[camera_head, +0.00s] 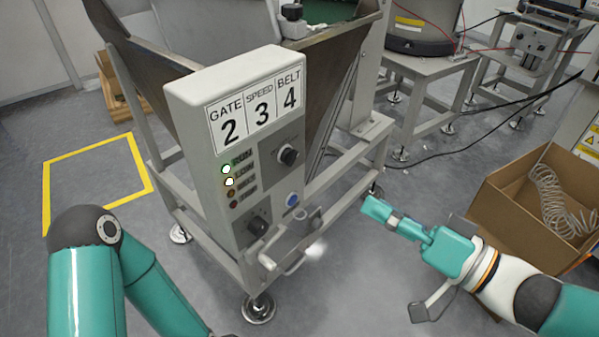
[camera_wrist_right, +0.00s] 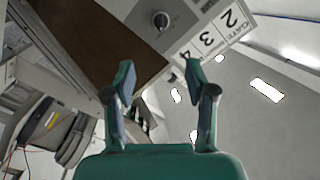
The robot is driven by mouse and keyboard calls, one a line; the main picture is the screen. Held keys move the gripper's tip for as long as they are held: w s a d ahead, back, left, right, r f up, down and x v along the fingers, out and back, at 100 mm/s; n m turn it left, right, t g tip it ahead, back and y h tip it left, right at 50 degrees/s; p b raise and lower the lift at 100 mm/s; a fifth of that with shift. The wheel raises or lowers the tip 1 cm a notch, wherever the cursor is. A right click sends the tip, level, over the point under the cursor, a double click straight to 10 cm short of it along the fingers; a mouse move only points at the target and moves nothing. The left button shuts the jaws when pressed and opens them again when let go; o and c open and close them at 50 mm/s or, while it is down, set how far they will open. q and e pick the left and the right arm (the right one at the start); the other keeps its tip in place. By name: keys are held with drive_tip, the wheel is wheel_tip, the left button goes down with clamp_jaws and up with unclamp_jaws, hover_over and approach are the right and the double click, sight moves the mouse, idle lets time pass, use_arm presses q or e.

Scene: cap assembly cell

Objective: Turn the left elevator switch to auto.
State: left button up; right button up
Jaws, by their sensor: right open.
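A light grey control box (camera_head: 205,130) stands on the machine frame, with a label reading GATE 2, SPEED 3, BELT 4. A dark rotary switch (camera_head: 258,224) is at its lower left, and a grey-black rotary knob (camera_head: 288,154) is at its upper right. The lettering by both is too small to read, so I cannot tell which is the elevator switch. One knob (camera_wrist_right: 161,20) shows in the right wrist view. My right gripper (camera_head: 374,208) is right of the box, apart from it, open and empty; its spread fingers (camera_wrist_right: 160,72) show in the wrist view. My left gripper is out of view.
Green and pale lamps (camera_head: 227,169) are lit on the box, near a blue button (camera_head: 292,200). A grey bracket with a handle (camera_head: 297,262) juts out below. A cardboard box (camera_head: 510,205) with coiled tubing stands at right. Floor between box and machine is clear.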

sight(296, 159)
drive_tip(key=b+x, duration=0.4)
drive_tip(key=x, duration=1.1)
drive_tip(key=shift+w+a, duration=0.4)
drive_tip(key=shift+a, duration=0.15)
drive_tip(key=shift+c, duration=0.2)
clamp_jaws()
